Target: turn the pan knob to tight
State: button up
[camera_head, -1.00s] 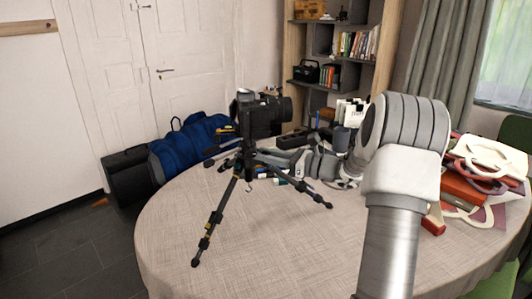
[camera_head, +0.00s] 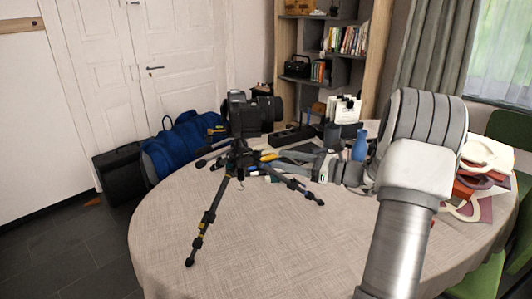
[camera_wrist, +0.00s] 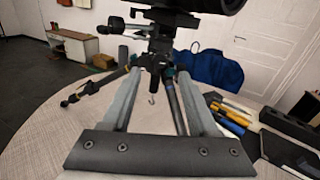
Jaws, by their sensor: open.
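The black tripod (camera_head: 236,160) stands on the round table with a black camera (camera_head: 252,112) on top. In the wrist view, the tripod head (camera_wrist: 160,42) is at top centre, with dark handles and knobs (camera_wrist: 112,26) sticking out to the left. I cannot tell for sure which of these is the pan knob. My gripper (camera_wrist: 158,80) is open, its two grey fingers pointing up towards the tripod just below the head. The centre column and a small hook show between the fingers. In the head view my gripper (camera_head: 268,163) is beside the tripod's right side; contact cannot be told.
The table (camera_head: 290,235) has a clear front. Yellow-handled tools (camera_wrist: 232,114) and a dark flat case (camera_wrist: 288,152) lie to the right in the wrist view. A blue bag (camera_head: 182,145) is behind.

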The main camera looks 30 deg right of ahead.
jog(key=p+v, duration=0.1)
jog(key=v, duration=0.8)
